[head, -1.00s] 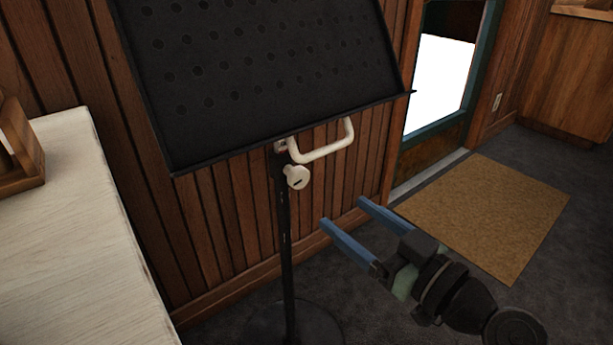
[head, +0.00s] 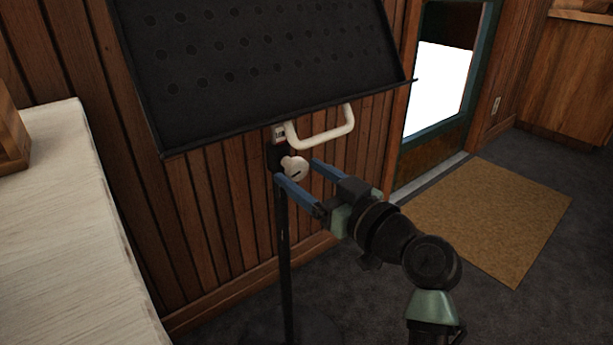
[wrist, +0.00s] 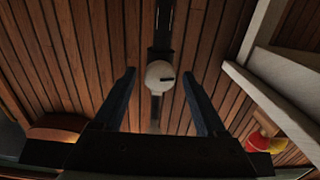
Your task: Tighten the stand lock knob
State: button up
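The stand lock knob (head: 299,168) is a round, off-white knob with a short dark mark, set on the upper black pole (head: 285,245) of the music stand. My gripper (head: 297,171) is open, its two blue fingers reaching to either side of the knob. The wrist view shows the knob (wrist: 159,75) centred between the spread fingertips of my gripper (wrist: 159,73), with a gap on each side. I cannot tell how deep the knob sits between them. The black perforated stand desk (head: 250,75) is above. A white bent handle (head: 325,141) is just above the knob.
A pale wood counter (head: 75,225) is at the left. A wood-panelled wall (head: 225,215) stands close behind the stand. A tan mat (head: 490,215) lies on the dark floor by the door at the right. The floor right of the stand is open.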

grip_shut()
jog(key=shift+r+m+p, duration=0.1)
jog(key=shift+m+p, duration=0.2)
jog(key=shift+p, duration=0.1)
jog(key=m+p, duration=0.2)
jog(key=p, duration=0.1)
jog(key=shift+r+m, duration=0.1)
jog(key=shift+m, duration=0.2)
jog(key=m+p, duration=0.5)
jog(key=m, duration=0.1)
jog(key=shift+s+p, duration=0.1)
jog(key=shift+p, duration=0.3)
jog(key=m+p, duration=0.4)
jog(key=m, duration=0.1)
jog(key=m+p, duration=0.3)
jog(key=m, duration=0.1)
jog(key=shift+f, duration=0.2)
